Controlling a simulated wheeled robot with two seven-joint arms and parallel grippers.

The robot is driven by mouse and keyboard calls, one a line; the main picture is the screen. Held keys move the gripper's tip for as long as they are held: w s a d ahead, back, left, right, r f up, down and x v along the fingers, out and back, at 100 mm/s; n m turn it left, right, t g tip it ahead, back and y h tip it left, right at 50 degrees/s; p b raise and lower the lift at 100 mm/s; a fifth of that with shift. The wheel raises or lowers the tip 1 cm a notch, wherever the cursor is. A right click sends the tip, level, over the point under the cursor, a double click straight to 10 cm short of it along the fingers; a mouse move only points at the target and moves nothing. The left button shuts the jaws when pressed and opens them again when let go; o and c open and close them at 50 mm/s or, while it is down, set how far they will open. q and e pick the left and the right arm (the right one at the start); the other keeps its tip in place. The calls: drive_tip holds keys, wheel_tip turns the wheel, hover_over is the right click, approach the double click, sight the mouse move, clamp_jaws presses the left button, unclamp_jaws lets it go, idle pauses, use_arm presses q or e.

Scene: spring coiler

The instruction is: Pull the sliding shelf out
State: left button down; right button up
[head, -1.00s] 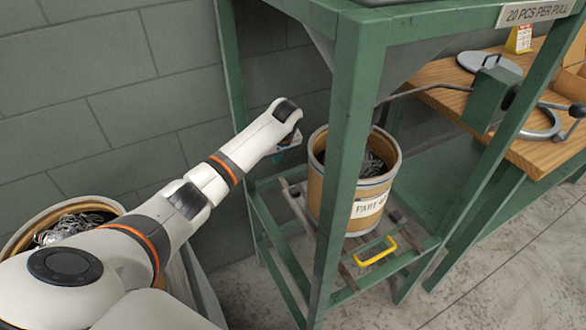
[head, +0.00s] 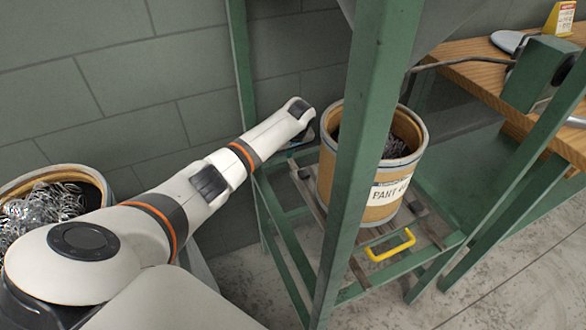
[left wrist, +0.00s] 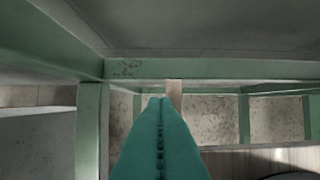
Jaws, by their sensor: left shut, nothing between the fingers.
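The sliding shelf (head: 309,200) is a low slatted platform inside a green metal frame, with a yellow handle (head: 390,246) at its front edge. My left gripper (head: 300,144) is beside the drum's left side, at the frame's far left post, away from the handle. In the left wrist view its teal fingers (left wrist: 158,102) are shut and empty, pointing toward green frame rails. In the head view its fingers are mostly hidden by the wrist. My right gripper is not in view.
The front green post (head: 365,150) stands before the drum and hides part of it. Another drum of coils (head: 50,200) is at the left, partly behind my arm. A wooden bench (head: 470,85) with a green device is at the right. The floor at front right is clear.

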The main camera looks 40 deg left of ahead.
use_arm(q)
drive_tip(key=shift+s+d+f, duration=0.25)
drive_tip(key=shift+d+f, duration=0.15)
drive_tip(key=shift+f, duration=0.2)
drive_tip(key=shift+s+d+f, duration=0.2)
drive_tip(key=shift+d+f, duration=0.15)
drive_tip(key=shift+f, duration=0.25)
drive_tip(key=shift+s+d+f, duration=0.25)
drive_tip(key=shift+d+f, duration=0.15)
drive_tip(key=shift+f, duration=0.2)
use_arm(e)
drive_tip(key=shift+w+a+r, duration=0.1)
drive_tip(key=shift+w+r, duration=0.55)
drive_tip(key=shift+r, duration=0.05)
use_arm(q)
drive_tip(key=shift+d, duration=0.1)
